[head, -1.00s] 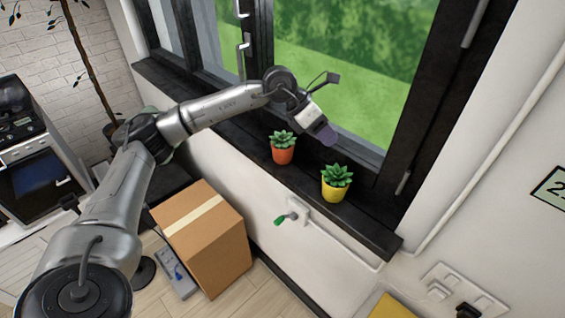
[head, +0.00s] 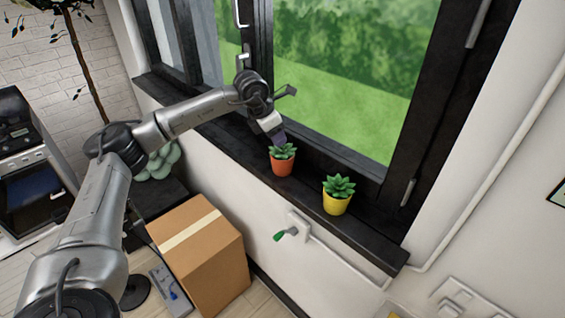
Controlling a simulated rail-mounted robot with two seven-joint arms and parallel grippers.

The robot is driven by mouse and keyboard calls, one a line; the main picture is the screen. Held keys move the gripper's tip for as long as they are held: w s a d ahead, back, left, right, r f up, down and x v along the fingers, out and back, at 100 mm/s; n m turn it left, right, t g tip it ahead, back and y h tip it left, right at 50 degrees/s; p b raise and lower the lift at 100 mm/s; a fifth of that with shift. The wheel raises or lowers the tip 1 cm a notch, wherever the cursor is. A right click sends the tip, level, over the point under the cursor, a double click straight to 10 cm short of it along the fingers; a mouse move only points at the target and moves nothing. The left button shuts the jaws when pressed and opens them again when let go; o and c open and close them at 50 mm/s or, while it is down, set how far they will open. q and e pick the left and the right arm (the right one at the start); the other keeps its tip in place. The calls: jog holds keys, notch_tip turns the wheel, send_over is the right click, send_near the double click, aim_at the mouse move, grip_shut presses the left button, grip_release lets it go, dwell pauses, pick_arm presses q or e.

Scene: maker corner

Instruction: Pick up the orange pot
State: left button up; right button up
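The orange pot (head: 282,168) with a green succulent stands upright on the black window sill. My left gripper (head: 279,140) is just above and behind the plant, pointing down toward it. Its fingertips are small and partly hidden by the leaves, so I cannot tell whether they are open or touching the plant. My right gripper is not in view.
A yellow pot (head: 336,203) with a similar succulent stands to the right on the sill (head: 370,243). The window frame (head: 330,150) rises close behind. A cardboard box (head: 205,255) stands on the floor below, and a green-handled valve (head: 286,234) sticks out from the wall.

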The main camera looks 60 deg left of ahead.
aim_at(283, 146)
pick_arm(q)
jog(key=shift+x, duration=2.85)
jog(key=shift+d, duration=0.1)
jog(key=shift+c, duration=0.2)
grip_shut()
